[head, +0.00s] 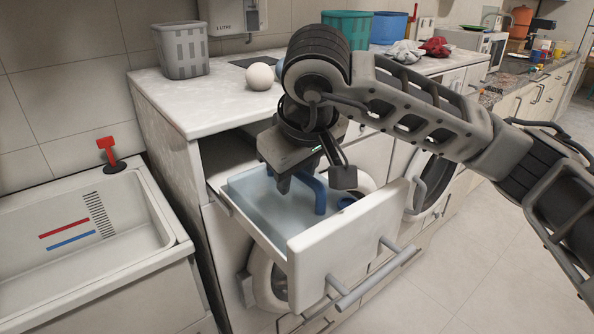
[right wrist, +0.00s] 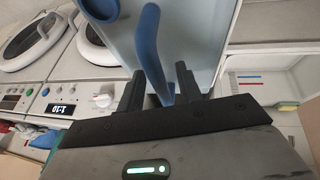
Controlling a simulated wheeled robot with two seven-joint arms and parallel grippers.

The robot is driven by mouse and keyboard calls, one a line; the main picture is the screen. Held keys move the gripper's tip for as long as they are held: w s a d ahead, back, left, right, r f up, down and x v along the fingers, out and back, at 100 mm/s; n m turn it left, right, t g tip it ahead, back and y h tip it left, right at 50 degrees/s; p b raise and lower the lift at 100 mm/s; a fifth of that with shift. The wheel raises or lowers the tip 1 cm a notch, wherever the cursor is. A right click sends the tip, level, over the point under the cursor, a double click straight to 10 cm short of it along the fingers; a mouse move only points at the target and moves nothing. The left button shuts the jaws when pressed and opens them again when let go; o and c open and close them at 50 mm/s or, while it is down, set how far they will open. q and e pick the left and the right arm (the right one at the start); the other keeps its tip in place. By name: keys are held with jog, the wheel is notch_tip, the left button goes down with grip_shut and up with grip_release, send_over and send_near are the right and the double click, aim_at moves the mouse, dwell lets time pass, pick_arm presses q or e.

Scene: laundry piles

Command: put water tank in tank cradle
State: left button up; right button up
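The water tank (head: 258,205) is a pale blue, see-through box with a blue handle (head: 319,192). It sits inside a pulled-out white drawer (head: 345,230). My right gripper (head: 313,180) is above the drawer, pointing down, with its fingers at the handle. In the right wrist view the two black fingers (right wrist: 158,85) are apart, one on each side of the blue handle (right wrist: 150,45), with gaps beside it. The tank (right wrist: 195,40) shows behind them. I cannot clearly tell which thing is the tank cradle. My left gripper is not in view.
A white basin (head: 75,255) with red and blue lines and a red-handled tap (head: 107,150) stands at the left. The counter (head: 190,105) above the drawer bears a grey basket (head: 181,52) and a white ball (head: 260,76). The floor at the right (head: 450,260) is clear.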

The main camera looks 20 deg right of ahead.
jog(key=v, duration=1.2)
jog(key=shift+r, duration=0.15)
